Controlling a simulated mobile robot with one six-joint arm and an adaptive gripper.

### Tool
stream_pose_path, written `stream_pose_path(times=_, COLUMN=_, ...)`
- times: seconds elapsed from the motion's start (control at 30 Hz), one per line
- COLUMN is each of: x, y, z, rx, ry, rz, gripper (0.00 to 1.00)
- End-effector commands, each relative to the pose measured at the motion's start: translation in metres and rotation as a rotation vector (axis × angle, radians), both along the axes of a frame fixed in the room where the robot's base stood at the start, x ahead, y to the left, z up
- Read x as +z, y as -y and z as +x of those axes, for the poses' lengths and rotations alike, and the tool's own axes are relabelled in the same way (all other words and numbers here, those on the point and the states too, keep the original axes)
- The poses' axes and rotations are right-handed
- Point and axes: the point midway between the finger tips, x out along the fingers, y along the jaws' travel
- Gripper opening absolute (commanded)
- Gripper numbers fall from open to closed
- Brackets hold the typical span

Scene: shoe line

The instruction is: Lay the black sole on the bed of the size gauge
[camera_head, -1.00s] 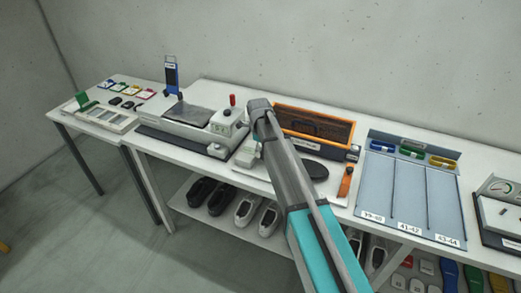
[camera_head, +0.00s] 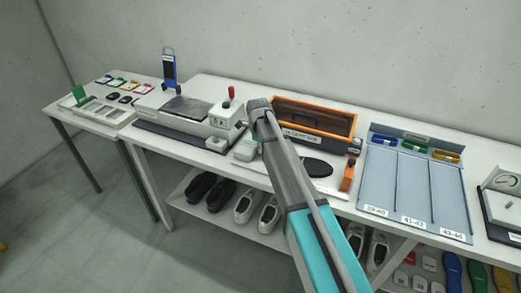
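A flat black sole-shaped piece (camera_head: 317,167) lies on a pale board on the bench, just right of my arm. An upright orange piece (camera_head: 347,174) stands at the board's right end; I cannot tell for sure that this is the size gauge. My arm reaches up from the bottom and its wrist end is over the bench, left of the orange-rimmed bin. My gripper's fingers are hidden behind the arm, so I see neither their state nor anything held. My arm also covers the board's left part.
An orange-rimmed bin (camera_head: 314,116) stands behind the board. A press-like machine (camera_head: 195,113) with a red knob is to the left. A grey-blue sorter (camera_head: 414,190) with numbered lanes is to the right. Shoes (camera_head: 203,188) stand on the shelf below.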

Motion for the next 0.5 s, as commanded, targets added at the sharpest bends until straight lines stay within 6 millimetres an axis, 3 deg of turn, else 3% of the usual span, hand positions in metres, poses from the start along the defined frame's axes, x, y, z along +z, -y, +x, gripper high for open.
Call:
stream_pose_path(times=0.03, x=0.0001, y=-0.0002, z=0.0, rx=0.0, ry=0.0, rz=0.0, gripper=0.01)
stream_pose_path(times=0.23, x=0.0, y=-0.0013, z=-0.0003, rx=0.002, ry=0.0, rz=0.0, gripper=0.37)
stream_pose_path(times=0.5, x=-0.0001, y=-0.0013, z=-0.0001, rx=0.002, ry=0.0, rz=0.001, gripper=0.37)
